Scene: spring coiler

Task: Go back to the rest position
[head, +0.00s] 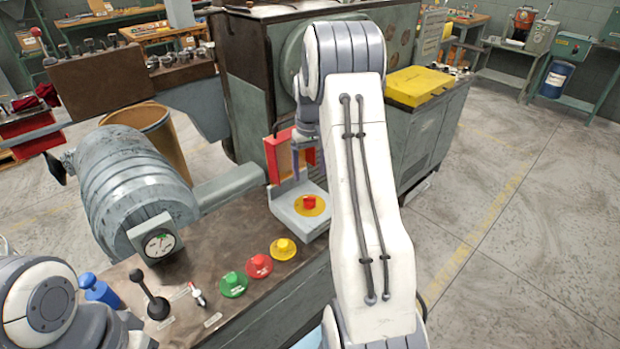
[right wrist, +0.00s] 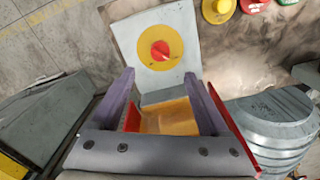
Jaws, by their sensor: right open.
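My right arm reaches forward through the middle of the head view. Its gripper (head: 297,158) is partly hidden behind the arm, by a red guard (head: 275,160) above the grey emergency-stop box (head: 288,217). In the right wrist view the two purple fingers (right wrist: 158,80) are apart. The guard's orange-yellow panel (right wrist: 172,118) shows between them, and I cannot tell whether they touch it. The box's red button (right wrist: 160,50) on a yellow disc lies beyond the fingertips. A link of my left arm shows at the lower left of the head view; its gripper does not show.
Green (head: 233,284), red (head: 259,266) and yellow (head: 283,249) buttons sit on the bench panel. A black-knobbed lever (head: 150,297) stands to their left, below a round gauge (head: 160,244). A large grey coiled drum (head: 135,180) stands at left. Open floor (head: 520,250) lies right.

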